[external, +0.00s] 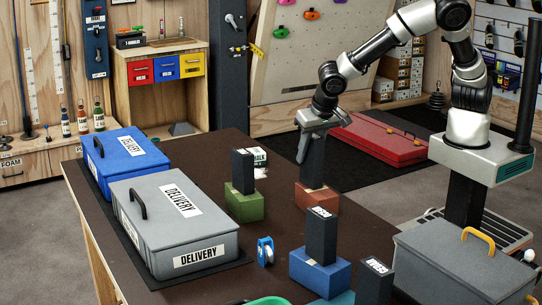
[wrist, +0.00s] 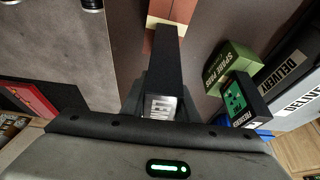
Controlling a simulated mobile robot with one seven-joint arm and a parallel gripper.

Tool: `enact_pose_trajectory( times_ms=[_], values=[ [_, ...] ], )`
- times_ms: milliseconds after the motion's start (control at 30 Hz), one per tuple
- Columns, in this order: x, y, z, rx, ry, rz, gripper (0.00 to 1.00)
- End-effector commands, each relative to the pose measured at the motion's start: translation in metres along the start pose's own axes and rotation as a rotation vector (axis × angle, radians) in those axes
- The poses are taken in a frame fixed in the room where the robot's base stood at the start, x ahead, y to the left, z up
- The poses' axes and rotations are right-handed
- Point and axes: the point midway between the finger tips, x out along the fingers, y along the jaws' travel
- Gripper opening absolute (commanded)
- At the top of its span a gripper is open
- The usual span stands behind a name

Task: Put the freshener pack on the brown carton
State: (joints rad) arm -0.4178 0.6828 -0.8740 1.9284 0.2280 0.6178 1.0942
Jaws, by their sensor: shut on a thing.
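The brown carton (external: 316,198) stands on the dark table; its edge also shows at the top of the wrist view (wrist: 170,10). My gripper (external: 311,142) is shut on an upright black pack (external: 315,165) with a pale label on its top end (wrist: 160,107), too small to read. This pack's lower end is at the brown carton; I cannot tell whether it rests on it or hangs just above.
A blue carton (external: 320,274) bears a black pack (external: 322,236) in front. A blue tape roll (external: 265,252) stands nearby. Grey (external: 180,225) and blue (external: 127,160) delivery boxes fill the table's left side. Another black pack (external: 373,281) is at the front edge.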

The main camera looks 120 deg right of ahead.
Motion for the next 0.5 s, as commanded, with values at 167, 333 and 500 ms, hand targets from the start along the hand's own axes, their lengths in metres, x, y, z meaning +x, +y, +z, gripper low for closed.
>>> enact_pose_trajectory(
  times_ms=[167,333,500],
  values=[
    [0.0025,0.0002,0.001,0.0,0.0,0.001,0.42],
    [0.0025,0.0001,0.001,0.0,0.0,0.001,0.46],
    [0.0004,-0.0001,0.0002,0.0,0.0,0.0,0.46]
  ],
)
